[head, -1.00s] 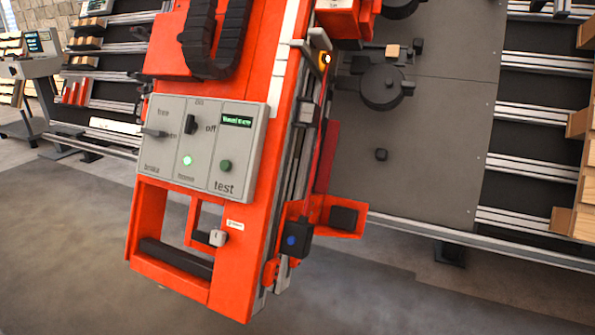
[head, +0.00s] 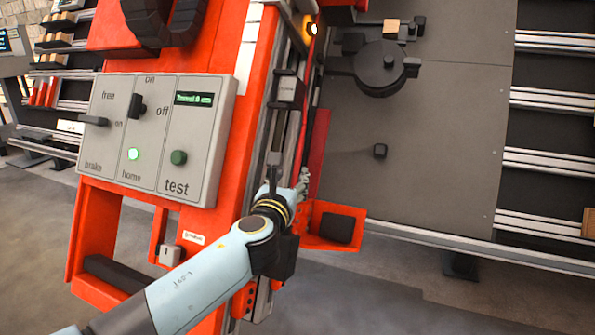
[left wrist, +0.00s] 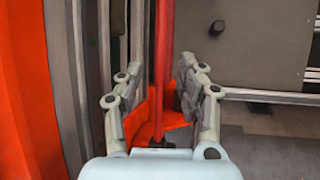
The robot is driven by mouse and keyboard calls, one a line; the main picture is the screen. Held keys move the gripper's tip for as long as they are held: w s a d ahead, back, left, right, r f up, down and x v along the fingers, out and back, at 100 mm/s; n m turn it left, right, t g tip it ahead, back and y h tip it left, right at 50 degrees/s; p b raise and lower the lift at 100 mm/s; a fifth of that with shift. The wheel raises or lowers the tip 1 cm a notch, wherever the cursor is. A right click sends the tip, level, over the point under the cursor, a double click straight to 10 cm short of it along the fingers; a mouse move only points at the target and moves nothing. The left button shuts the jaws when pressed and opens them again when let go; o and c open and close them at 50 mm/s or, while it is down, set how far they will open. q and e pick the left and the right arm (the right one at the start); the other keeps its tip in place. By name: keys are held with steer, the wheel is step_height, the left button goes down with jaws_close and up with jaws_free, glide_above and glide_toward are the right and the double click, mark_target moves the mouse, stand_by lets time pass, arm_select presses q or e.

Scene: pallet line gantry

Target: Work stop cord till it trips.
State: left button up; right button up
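A red upright strip, possibly the stop cord (left wrist: 163,50), runs down between the fingers of my left gripper (left wrist: 157,88) in the left wrist view. The fingers are spread, with a gap on each side of it, and I see no contact. In the head view my left gripper (head: 289,182) is beside the orange machine's rail, above the orange bracket. A dark red strip (head: 318,150) stands just behind it; I cannot tell whether this is the cord itself. My arm and wrist hide part of the rail and bracket. My right gripper is not in view.
The grey control panel (head: 155,135) with a lit green lamp, knobs and a green test button is left of the gripper. An orange bracket (head: 335,228) with a dark pad juts out below right. A grey plate (head: 430,130) with dark round parts stands to the right.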

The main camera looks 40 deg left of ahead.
mark_target(296, 168)
arm_select(q)
steer(key=x, duration=0.3)
steer(key=b+x, duration=0.1)
steer(key=x, duration=0.2)
steer(key=shift+f, duration=0.2)
steer(key=shift+w+a+r, duration=0.1)
steer(key=shift+w+a, duration=0.15)
steer(key=shift+w, duration=0.25)
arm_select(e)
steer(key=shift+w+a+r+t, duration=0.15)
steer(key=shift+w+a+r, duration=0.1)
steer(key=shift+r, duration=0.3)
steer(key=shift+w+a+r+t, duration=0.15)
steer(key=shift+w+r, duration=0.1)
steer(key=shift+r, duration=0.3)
arm_select(q)
steer(key=shift+c, duration=0.2)
jaws_close()
